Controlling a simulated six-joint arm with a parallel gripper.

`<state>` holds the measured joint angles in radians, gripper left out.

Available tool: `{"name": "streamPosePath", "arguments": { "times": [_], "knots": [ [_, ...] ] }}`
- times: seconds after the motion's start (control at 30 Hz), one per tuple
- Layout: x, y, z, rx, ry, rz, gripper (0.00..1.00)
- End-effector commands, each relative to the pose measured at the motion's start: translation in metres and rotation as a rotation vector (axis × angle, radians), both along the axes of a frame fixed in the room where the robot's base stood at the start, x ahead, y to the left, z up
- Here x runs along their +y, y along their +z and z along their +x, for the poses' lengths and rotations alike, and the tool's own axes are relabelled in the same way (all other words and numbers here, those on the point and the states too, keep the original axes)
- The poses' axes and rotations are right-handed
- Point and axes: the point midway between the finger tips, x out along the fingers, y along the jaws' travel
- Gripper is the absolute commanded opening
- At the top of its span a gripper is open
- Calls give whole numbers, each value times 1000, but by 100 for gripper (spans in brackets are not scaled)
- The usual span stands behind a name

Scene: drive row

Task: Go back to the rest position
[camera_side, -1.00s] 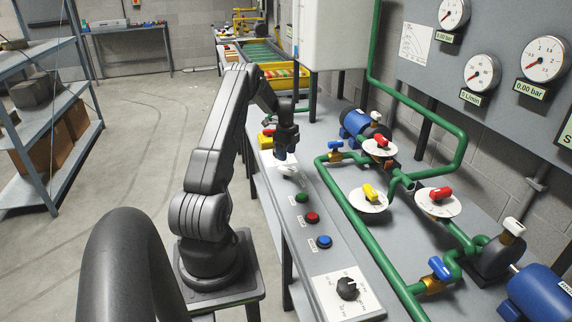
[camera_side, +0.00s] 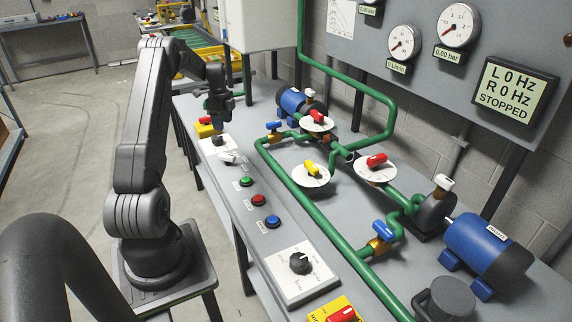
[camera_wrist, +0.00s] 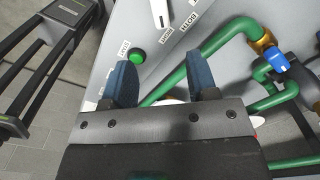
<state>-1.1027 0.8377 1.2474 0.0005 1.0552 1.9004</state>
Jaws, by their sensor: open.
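My gripper (camera_side: 218,118) is a dark two-finger gripper, held above the far part of the grey control panel (camera_side: 200,105). In the side view its tips are clear of a black knob (camera_side: 217,140) on a white plate and of a white lever (camera_side: 230,159). In the wrist view the two blue fingers of my gripper (camera_wrist: 162,82) stand wide apart with nothing between them. The green button (camera_wrist: 137,55) shows just beyond the left finger there, and the white lever (camera_wrist: 160,12) shows at the top.
Green pipes (camera_side: 310,208) with valve handles and blue motors (camera_side: 487,250) fill the bench right of the panel. A yellow box with a red button (camera_side: 206,127) stands near my gripper. The display (camera_side: 507,92) reads L 0 Hz, R 0 Hz, STOPPED.

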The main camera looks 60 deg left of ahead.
Motion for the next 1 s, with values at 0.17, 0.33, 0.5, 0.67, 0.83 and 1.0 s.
{"name": "streamPosePath", "arguments": {
  "times": [0.17,0.33,0.5,0.67,0.83,1.0],
  "knots": [
    [-41,41,33,-25,45,36,53],
    [-131,105,72,-85,156,81,53],
    [-230,156,82,-166,279,98,53],
    [-321,188,66,-252,393,82,53],
    [-405,205,27,-342,514,28,53],
    [-469,204,-25,-416,632,-59,53]
  ]
}}
